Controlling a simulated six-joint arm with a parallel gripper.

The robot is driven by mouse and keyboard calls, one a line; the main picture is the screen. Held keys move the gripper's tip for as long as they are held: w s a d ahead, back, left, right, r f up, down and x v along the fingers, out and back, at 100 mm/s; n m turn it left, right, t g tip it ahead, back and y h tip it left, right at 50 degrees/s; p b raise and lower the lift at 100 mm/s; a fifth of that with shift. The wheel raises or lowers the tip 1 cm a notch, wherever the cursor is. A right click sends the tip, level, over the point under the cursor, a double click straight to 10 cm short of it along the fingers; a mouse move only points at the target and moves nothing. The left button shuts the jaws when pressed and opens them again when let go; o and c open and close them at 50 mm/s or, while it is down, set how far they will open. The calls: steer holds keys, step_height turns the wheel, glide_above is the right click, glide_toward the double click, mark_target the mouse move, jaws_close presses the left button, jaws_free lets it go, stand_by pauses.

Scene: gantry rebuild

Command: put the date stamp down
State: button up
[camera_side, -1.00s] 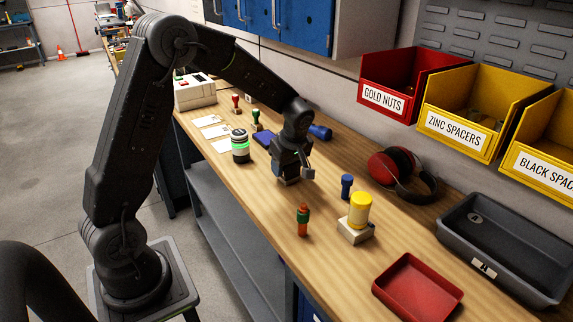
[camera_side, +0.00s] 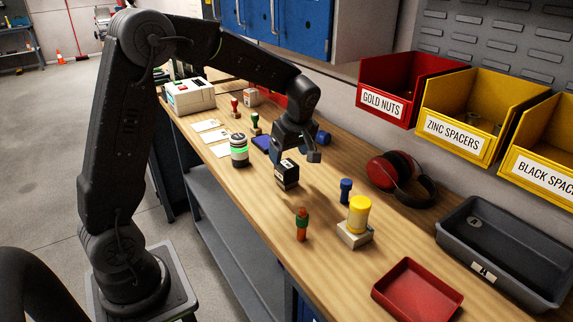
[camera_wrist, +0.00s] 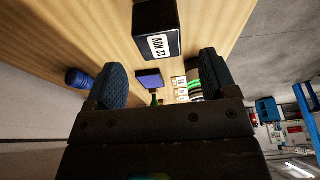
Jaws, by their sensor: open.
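The date stamp (camera_side: 286,174) is a black block with a white label on top. It stands upright on the wooden bench, and in the wrist view its label (camera_wrist: 160,46) reads "22 NOV". My gripper (camera_side: 296,155) is just above the stamp, apart from it and empty. In the wrist view the two dark finger pads (camera_wrist: 162,78) are spread wide, with the stamp beyond them at the top of the picture.
A blue ink pad (camera_side: 262,143) and a green-banded cylinder (camera_side: 239,152) are behind the stamp. A small blue cylinder (camera_side: 346,190), an orange-green peg (camera_side: 302,225) and a yellow cylinder (camera_side: 359,213) stand nearer. A red tray (camera_side: 417,290) lies front right.

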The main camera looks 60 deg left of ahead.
steer(key=s+d+r+m+t+h, duration=0.1)
steer(key=s+d+r+m+t, duration=0.1)
steer(key=s+d+r+m, duration=0.65)
steer(key=s+d+m+t+h, duration=0.2)
steer(key=s+d+m, duration=0.3)
steer(key=s+m, duration=0.4)
steer(key=s+t, duration=0.1)
steer(key=s, duration=0.3)
steer(key=shift+d+r+t, duration=0.15)
steer(key=shift+d+t, duration=0.1)
steer(key=shift+t, duration=0.05)
